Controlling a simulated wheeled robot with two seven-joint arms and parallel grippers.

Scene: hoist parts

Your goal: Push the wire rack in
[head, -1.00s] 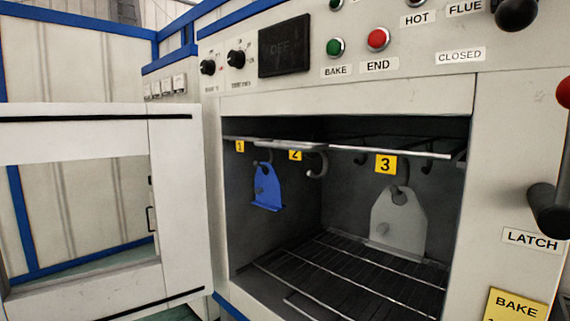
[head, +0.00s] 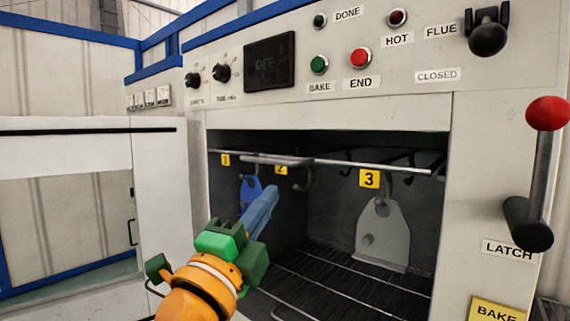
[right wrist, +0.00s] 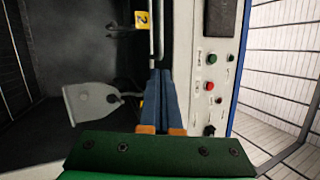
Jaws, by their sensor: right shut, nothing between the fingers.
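A wire rack (head: 340,165) with a pale front bar runs across the top of the open oven chamber. Hooks hang from it, with yellow tags 1, 2 and 3. A blue plate (head: 249,188) hangs near tag 1, partly hidden by my gripper. A grey plate (head: 382,235) hangs by tag 3 and also shows in the right wrist view (right wrist: 92,101). My right gripper (head: 270,195) is shut and empty, its blue fingers pointing up at the oven mouth below tag 2. In the right wrist view the fingertips (right wrist: 160,75) appear close to the front bar; contact is unclear. My left gripper is out of view.
A wire grid floor (head: 345,285) lies at the chamber bottom. The oven door (head: 160,190) stands open at left. The control panel (head: 330,60) is above. A red-knobbed latch lever (head: 545,150) stands at right, with a flue lever (head: 488,38) above.

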